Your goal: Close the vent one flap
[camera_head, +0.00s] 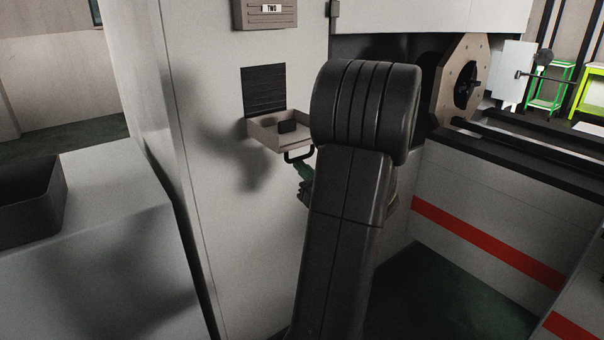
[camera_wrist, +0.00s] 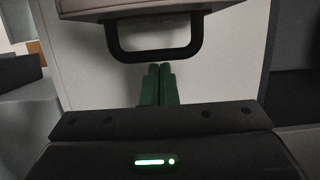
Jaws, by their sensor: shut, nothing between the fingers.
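The vent flap (camera_head: 270,138) in the light cabinet front hangs open, folded down and standing out below a dark slatted opening (camera_head: 264,88). No label reading one is visible on it. My gripper (camera_wrist: 159,68) has green fingers, shut and empty, with the tips just below the handle bar. Contact cannot be told.
A closed flap marked TWO (camera_head: 268,14) is above. A grey counter (camera_head: 100,250) with a dark bin (camera_head: 30,205) stands left. A low wall with a red stripe (camera_head: 480,240) and a machine with an octagonal plate (camera_head: 452,85) are right. My arm hides part of the cabinet.

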